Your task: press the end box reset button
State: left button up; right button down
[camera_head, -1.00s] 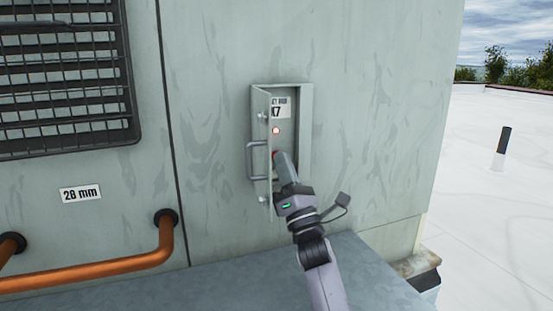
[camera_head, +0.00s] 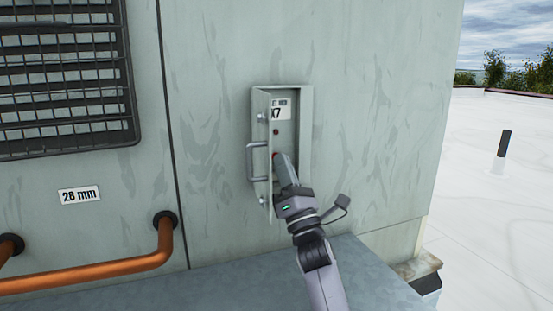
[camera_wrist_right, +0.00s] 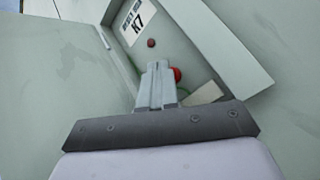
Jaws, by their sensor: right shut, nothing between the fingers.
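The end box (camera_head: 306,130) is a small grey recessed box on the unit's wall, marked K7. Its door (camera_head: 261,165) stands open at the left. Inside, below the label, a small dark red lamp (camera_head: 276,131) is unlit; it also shows in the right wrist view (camera_wrist_right: 151,43). The red reset button (camera_wrist_right: 177,75) lies below it, partly hidden behind my fingers. My right gripper (camera_head: 281,160) is shut and empty, its tips inside the box at the button; in the wrist view the fingertips (camera_wrist_right: 158,68) overlap its left side. Whether they touch cannot be told. My left gripper is not in view.
The open door's handle (camera_head: 252,162) sticks out just left of my right gripper. A copper pipe (camera_head: 100,272) and a dark grille (camera_head: 60,80) are further left. A grey ledge (camera_head: 220,285) runs below the box.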

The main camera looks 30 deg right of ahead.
jog(key=shift+s+a, duration=0.1)
jog(key=shift+s, duration=0.2)
jog(key=s+a+p, duration=0.1)
jog(key=s, duration=0.5)
jog(key=shift+a+p, duration=0.2)
jog(key=shift+p, duration=0.1)
dwell(0.5)
